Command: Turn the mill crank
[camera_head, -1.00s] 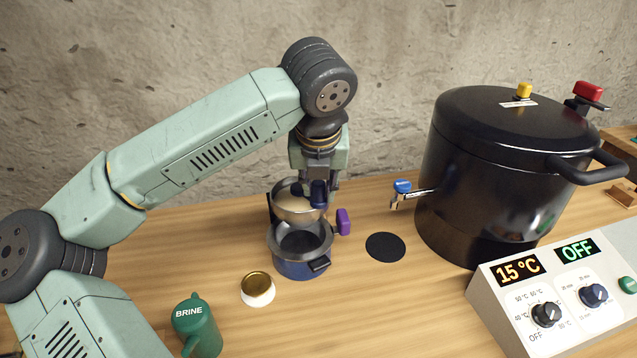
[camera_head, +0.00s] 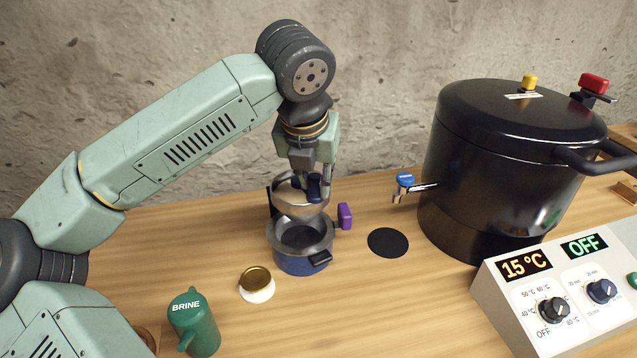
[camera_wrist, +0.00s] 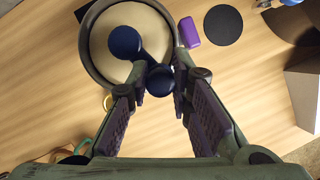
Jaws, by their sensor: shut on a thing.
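The mill is a round metal bowl (camera_head: 289,207) with a pale inside, set above a blue pot (camera_head: 298,265). In the wrist view the mill bowl (camera_wrist: 87,57) shows a dark blue crank (camera_wrist: 125,42), running from a hub near the middle to a round knob (camera_wrist: 160,81) near the rim. My gripper (camera_head: 318,188) is over the bowl's right part. In the wrist view my gripper (camera_wrist: 161,76) has a finger on each side of the knob and is shut on it. The fingers and knob partly hide the bowl in the head view.
A purple handle (camera_head: 345,216) sticks out at the mill's right. A black disc (camera_head: 388,242) lies right of it. A gold-lidded jar (camera_head: 256,284) and a green BRINE jug (camera_head: 195,322) stand in front left. A large black canner (camera_head: 500,175) and control box (camera_head: 560,295) fill the right.

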